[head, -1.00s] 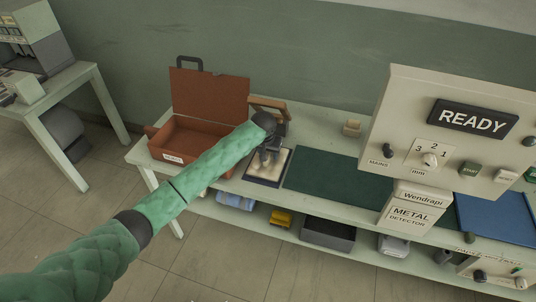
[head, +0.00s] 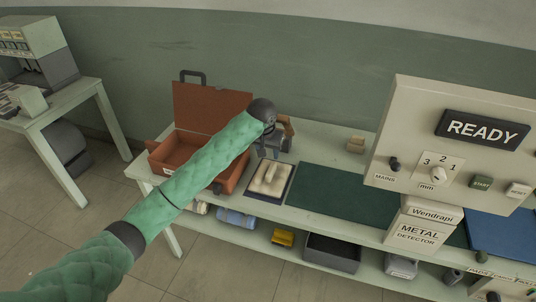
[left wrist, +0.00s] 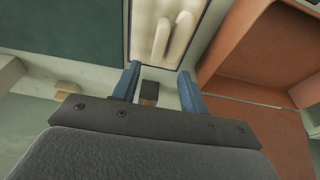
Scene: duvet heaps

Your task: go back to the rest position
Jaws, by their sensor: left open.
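My left gripper (head: 270,150) hangs above the table's back part, just behind a shallow dark-rimmed tray (head: 289,182) with a cream padded inside. In the left wrist view, its two blue fingers (left wrist: 160,84) stand apart with nothing gripped. A small block with a dark face (left wrist: 149,92) shows between them, apparently beyond the fingers. The tray's cream padding (left wrist: 165,35) lies past the fingertips. My green padded left arm partly covers the open red-brown case (head: 212,108). My right gripper is not in view.
A pale bench (head: 325,153) carries a dark green mat (head: 345,195). A metal detector panel (head: 408,130) reading READY rises at the right. A blue mat (head: 500,236) lies beside it. A lower shelf holds a grey bin (head: 332,255) and a yellow item (head: 283,238). A side table stands left.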

